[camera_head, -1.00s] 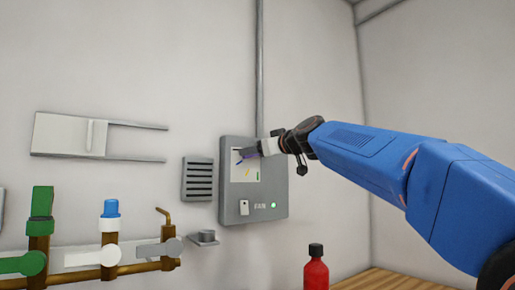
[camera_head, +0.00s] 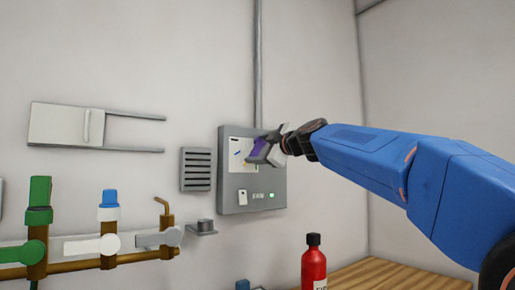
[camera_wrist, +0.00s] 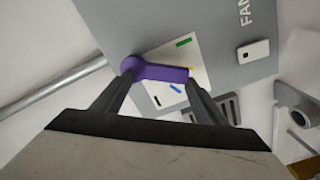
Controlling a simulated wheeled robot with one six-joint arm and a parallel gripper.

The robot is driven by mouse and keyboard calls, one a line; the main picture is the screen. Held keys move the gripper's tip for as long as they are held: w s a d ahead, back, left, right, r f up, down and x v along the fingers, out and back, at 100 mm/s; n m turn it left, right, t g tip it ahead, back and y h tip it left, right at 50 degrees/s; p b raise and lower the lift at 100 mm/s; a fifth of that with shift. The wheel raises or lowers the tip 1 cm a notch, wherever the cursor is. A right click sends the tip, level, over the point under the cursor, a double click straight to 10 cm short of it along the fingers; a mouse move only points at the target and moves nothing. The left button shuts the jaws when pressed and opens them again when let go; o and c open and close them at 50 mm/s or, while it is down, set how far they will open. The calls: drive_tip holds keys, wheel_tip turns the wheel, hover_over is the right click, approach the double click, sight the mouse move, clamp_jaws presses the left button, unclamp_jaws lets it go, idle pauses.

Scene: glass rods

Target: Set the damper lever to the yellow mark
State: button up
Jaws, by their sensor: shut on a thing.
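The purple damper lever (camera_wrist: 160,72) lies across the white dial plate (camera_wrist: 152,50) on the grey fan box (camera_head: 228,196). My gripper (camera_wrist: 160,79) is shut on the lever, with a finger at either end of it in the wrist view. The lever also shows in the head view (camera_head: 258,148), partly covered by my gripper (camera_head: 264,152). On the plate are a green mark (camera_wrist: 183,42), a blue mark (camera_wrist: 175,88) and a black mark (camera_wrist: 156,101). A sliver of the yellow mark (camera_wrist: 191,69) shows beside the lever's right end; the rest is hidden.
Below the dial are a white switch (camera_head: 242,197) and a lit green lamp (camera_head: 271,195). A vent grille (camera_head: 196,170) is left of the box. Pipes with valves (camera_head: 108,243) stand lower left. A red bottle (camera_head: 314,265) stands below, near the wooden top (camera_head: 375,274).

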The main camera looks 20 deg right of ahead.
drive_tip(key=shift+f, duration=0.1)
idle(0.3)
drive_tip(key=o, duration=1.5)
drive_tip(key=v, duration=1.7)
drive_tip(key=shift+s, duration=0.15)
drive_tip(key=shift+d, duration=0.1)
